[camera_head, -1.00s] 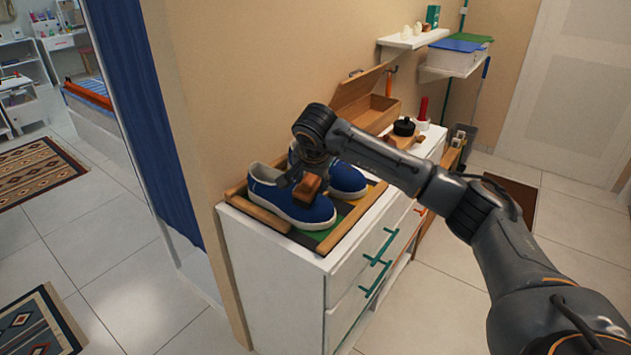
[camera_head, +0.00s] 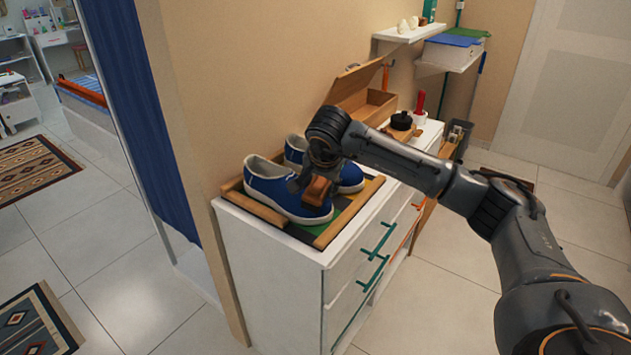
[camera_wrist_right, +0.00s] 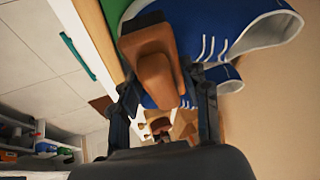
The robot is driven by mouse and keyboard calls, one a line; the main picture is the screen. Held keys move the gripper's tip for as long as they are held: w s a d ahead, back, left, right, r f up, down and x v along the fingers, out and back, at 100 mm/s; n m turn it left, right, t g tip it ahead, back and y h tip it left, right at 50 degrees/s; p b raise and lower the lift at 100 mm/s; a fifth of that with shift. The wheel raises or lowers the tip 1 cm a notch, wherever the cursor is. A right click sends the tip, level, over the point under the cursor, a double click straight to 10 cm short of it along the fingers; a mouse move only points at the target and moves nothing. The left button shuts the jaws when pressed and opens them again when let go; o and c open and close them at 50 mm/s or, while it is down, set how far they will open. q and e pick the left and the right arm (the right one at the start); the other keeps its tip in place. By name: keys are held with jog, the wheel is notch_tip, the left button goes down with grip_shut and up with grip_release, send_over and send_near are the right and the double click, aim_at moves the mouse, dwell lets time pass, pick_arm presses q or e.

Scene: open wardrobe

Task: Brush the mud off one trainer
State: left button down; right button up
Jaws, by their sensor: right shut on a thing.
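Two blue trainers with white soles stand side by side on a tray (camera_head: 257,206) with wooden edges, on top of a white dresser. The near trainer (camera_head: 275,193) is closest to the tray's left edge; the far trainer (camera_head: 352,174) is partly hidden behind my arm. My right gripper (camera_head: 312,182) is shut on a brown wooden brush (camera_head: 317,190), held at the toe of the near trainer. In the right wrist view the brush (camera_wrist_right: 154,75) lies between the fingers, close against the blue trainer (camera_wrist_right: 220,25). My left gripper is out of view.
An open wooden box (camera_head: 372,107) stands behind the tray, near a black round tin (camera_head: 402,120) and a red-handled item (camera_head: 419,103). The white dresser (camera_head: 270,270) has green drawer handles. A wall rises on the left side, and wall shelves (camera_head: 408,34) hang farther back.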

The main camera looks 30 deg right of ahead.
jog(key=shift+w+a+r, duration=0.15)
jog(key=shift+w, duration=0.1)
jog(key=shift+w+a, duration=0.25)
jog(key=shift+w, duration=0.35)
jog(key=shift+w+a+r+p, duration=0.2)
jog(key=shift+w+r+p, duration=0.1)
jog(key=shift+w, duration=0.1)
jog(key=shift+w+a+r+p, duration=0.2)
jog(key=shift+w+p, duration=0.1)
jog(key=shift+w, duration=0.1)
jog(key=shift+s+d+f, duration=0.2)
jog(key=shift+s+f, duration=0.15)
jog(key=shift+s, duration=0.1)
jog(key=shift+s+d+f+b, duration=0.15)
jog(key=shift+s+d+b, duration=0.15)
jog(key=shift+s, duration=0.35)
jog(key=shift+s+d+f+b, duration=0.15)
jog(key=shift+s+d, duration=0.2)
jog(key=shift+s, duration=0.25)
jog(key=shift+r, duration=0.2)
